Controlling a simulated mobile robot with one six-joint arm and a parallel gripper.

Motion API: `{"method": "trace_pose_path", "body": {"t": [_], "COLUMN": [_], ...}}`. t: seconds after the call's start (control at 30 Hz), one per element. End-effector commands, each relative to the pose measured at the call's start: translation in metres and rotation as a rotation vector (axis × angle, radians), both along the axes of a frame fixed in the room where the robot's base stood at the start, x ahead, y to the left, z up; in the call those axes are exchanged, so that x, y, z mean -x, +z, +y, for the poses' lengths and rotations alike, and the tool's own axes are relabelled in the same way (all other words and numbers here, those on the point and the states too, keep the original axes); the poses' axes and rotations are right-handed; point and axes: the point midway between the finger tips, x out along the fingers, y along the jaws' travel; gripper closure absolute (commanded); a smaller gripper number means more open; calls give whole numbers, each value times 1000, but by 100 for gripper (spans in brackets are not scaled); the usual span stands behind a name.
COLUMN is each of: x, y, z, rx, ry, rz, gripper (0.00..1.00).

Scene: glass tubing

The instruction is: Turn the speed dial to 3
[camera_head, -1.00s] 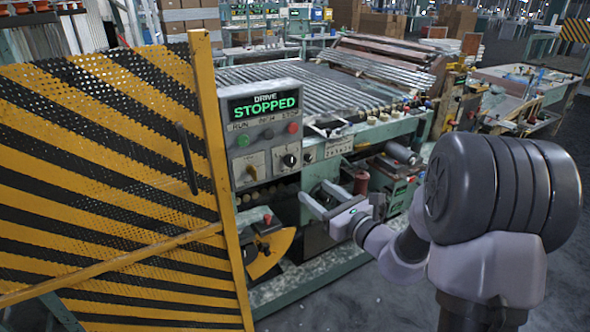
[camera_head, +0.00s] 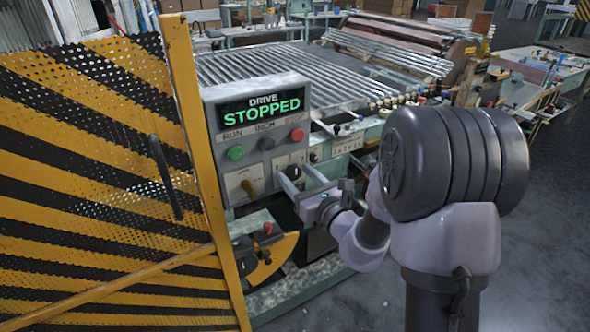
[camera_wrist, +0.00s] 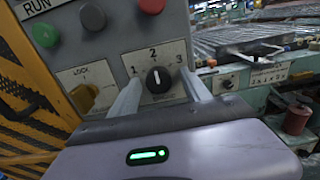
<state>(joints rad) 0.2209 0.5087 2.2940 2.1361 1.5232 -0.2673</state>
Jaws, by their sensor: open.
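The speed dial (camera_wrist: 158,80) is a round black knob on a white plate marked 1, 2 and 3. In the wrist view its white pointer line points up, toward the 2. My gripper (camera_wrist: 160,75) is open, with one finger on each side of the dial. I cannot tell whether the fingers touch it. In the head view my gripper (camera_head: 297,180) is at the lower right of the grey control panel (camera_head: 212,120) and partly covers the dial's plate. The display (camera_head: 262,108) reads DRIVE STOPPED.
Above the dial are a green RUN button (camera_head: 236,152), a grey INCH button (camera_head: 267,143) and a red STOP button (camera_head: 297,134). A yellow LOCK switch (camera_wrist: 83,97) is left of the dial. A striped mesh guard (camera_head: 90,180) stands at left; the roller bed (camera_head: 265,65) lies behind.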

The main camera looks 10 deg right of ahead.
Motion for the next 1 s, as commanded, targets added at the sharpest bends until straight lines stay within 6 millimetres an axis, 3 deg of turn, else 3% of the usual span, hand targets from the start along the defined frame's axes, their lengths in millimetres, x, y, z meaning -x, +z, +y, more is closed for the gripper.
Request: {"method": "trace_pose_path", "body": {"t": [0.2,0.5,0.77,1.0], "x": [0,0,0,0], "y": [0,0,1,3], "z": [0,0,0,0], "rx": [0,0,-23,-146], "ry": [0,0,1,0], "rz": [0,0,9,49], "gripper": [44,100,100,100]}}
